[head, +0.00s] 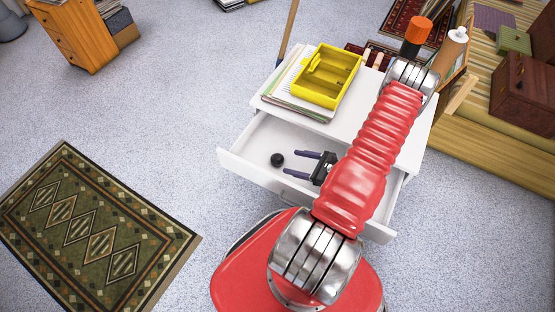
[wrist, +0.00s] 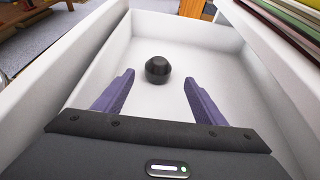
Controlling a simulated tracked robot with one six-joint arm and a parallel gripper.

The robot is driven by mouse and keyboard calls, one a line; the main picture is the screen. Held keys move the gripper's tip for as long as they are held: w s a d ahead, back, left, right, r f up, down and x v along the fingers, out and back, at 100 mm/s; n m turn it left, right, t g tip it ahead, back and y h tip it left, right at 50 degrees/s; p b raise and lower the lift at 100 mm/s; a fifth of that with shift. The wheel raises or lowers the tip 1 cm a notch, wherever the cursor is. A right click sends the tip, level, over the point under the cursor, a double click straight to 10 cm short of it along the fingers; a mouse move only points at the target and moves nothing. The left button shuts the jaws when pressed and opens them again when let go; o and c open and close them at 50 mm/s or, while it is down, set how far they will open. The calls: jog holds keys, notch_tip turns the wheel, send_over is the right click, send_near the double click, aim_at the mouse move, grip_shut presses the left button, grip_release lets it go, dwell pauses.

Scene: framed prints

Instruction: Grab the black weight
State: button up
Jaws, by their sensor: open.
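The black weight (head: 277,160) is a small, dark, rounded piece lying on the white floor of an open drawer (head: 240,171). In the wrist view the weight (wrist: 158,69) sits beyond the fingertips, between the lines of the two fingers. My gripper (head: 316,164) is inside the drawer's outline, to the right of the weight in the head view. Its two purple fingers (wrist: 158,77) are apart with nothing between them. The weight and the fingers do not appear to touch. My arm hides the right part of the drawer.
The drawer walls stand close on both sides of my gripper. The white cabinet top (head: 352,127) above the drawer holds a yellow box (head: 326,76) on a stack of papers (head: 290,98). An orange-capped bottle (head: 416,34) stands behind. A patterned rug (head: 96,232) lies at left.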

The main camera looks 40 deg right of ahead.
aim_at(282, 160)
jog(key=shift+x, duration=1.9)
jog(key=shift+x, duration=2.6)
jog(key=shift+s+a, duration=0.1)
jog(key=shift+a, duration=0.05)
jog(key=shift+c, duration=0.5)
jog(key=c, duration=1.2)
jog(key=shift+o, duration=0.2)
jog(key=shift+r, duration=0.2)
jog(key=shift+r, duration=4.85)
